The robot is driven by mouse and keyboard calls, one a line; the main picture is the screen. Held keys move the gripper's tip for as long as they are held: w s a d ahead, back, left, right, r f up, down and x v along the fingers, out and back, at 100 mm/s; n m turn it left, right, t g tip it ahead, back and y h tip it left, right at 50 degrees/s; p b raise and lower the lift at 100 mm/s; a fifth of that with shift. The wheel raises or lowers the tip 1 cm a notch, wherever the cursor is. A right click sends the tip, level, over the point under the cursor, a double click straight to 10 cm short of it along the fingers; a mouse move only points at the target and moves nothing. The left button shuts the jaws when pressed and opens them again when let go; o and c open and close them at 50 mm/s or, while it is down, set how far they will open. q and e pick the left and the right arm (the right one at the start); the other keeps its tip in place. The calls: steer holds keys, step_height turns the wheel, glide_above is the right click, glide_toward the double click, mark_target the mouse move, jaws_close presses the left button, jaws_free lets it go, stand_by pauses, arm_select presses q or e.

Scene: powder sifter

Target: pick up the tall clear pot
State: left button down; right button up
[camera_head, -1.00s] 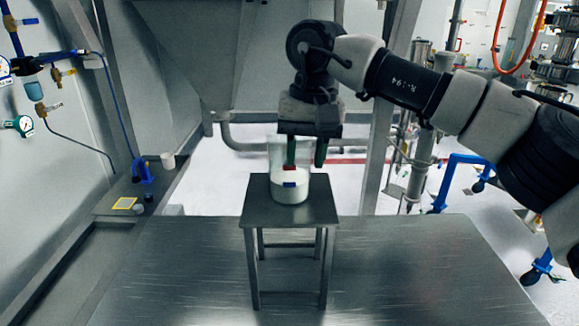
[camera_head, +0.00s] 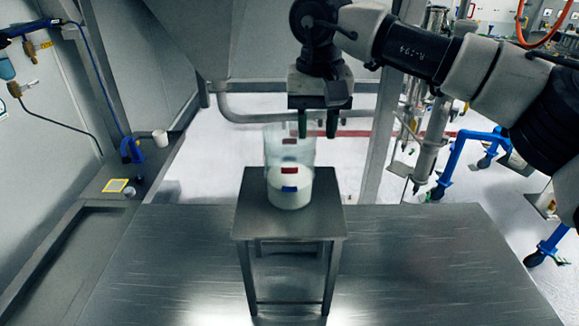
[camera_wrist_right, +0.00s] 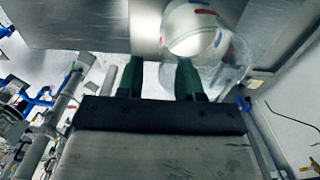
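The tall clear pot (camera_head: 290,156) stands upright on a small steel stool (camera_head: 256,222). White powder fills its lower part, and red and blue marks show on its wall. My right gripper (camera_head: 317,135) is open, with two green fingers pointing down near the pot's rim. One finger overlaps the rim's right side in the picture; the other is to its right. In the right wrist view, the pot (camera_wrist_right: 205,35) is beyond the fingers and shows behind the right finger of the gripper (camera_wrist_right: 160,72). I cannot tell whether that finger touches the pot. My left gripper is out of view.
The stool stands on a wide steel table (camera_head: 420,255), mostly bare. A steel hopper and pipe (camera_head: 300,114) are behind the pot. A frame post (camera_head: 383,135) rises behind to the right. A small white cup (camera_head: 160,138) is on the left ledge.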

mark_target(314, 150)
step_height(314, 150, down, 4)
steer(key=shift+s+a+r+p, duration=0.1)
steer(key=shift+s+a+p, duration=0.05)
steer(key=shift+p, duration=0.75)
steer(key=shift+f, duration=0.55)
jaws_close()
